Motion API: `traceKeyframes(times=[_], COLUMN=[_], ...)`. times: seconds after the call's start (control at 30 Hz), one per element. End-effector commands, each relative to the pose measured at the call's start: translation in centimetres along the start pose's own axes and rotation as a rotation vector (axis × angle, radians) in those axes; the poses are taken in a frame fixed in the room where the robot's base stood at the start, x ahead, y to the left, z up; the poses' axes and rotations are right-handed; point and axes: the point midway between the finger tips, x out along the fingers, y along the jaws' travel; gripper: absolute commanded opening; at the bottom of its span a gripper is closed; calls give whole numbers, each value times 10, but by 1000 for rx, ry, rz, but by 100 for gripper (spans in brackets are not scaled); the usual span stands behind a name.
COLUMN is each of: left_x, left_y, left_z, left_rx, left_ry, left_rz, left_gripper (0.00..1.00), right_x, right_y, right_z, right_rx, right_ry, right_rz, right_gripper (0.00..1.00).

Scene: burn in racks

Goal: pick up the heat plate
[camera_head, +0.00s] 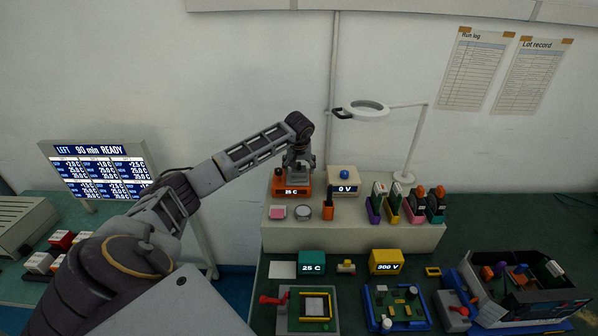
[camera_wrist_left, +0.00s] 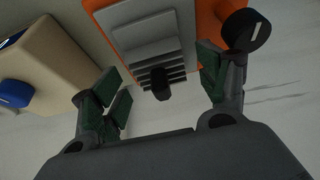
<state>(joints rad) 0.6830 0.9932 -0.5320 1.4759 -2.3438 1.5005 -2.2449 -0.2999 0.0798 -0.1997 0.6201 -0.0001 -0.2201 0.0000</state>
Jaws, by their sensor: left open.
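An orange unit with a "25 C" display (camera_head: 291,190), which looks like the heat plate, sits on the raised cream shelf at its back left. In the left wrist view the orange body (camera_wrist_left: 207,22) carries a grey stepped, finned plate (camera_wrist_left: 148,35), with a black knob at its right. My left gripper (camera_head: 299,165) points down right over it in the head view. In the left wrist view the dark green pads of my left gripper (camera_wrist_left: 163,88) are wide apart, on either side of the finned part. Nothing is held. I cannot tell whether the pads touch it.
A cream box reading "0 V" with a blue knob (camera_head: 344,180) stands close to the right. A pink pad (camera_head: 277,213), a round disc (camera_head: 303,212) and an orange cup (camera_head: 328,211) lie in front. A magnifier lamp (camera_head: 367,109) and several coloured holders stand further right.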

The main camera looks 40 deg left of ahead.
Motion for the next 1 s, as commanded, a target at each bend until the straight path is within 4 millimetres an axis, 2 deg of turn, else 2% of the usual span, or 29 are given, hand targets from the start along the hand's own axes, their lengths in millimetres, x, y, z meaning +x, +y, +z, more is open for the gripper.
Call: traceKeyframes(times=[0.5,0.9,1.0], left_x=[2,2,1], left_y=[0,0,0], left_z=[0,0,-1], left_rx=[0,0,0], left_ry=[1,1,2], left_rz=[0,0,0], left_gripper=[74,22,18], right_x=[0,0,0], right_y=[0,0,0], right_z=[0,0,0], right_rx=[0,0,0], right_ry=[0,0,0], right_rz=[0,0,0], right_gripper=[40,40,40])
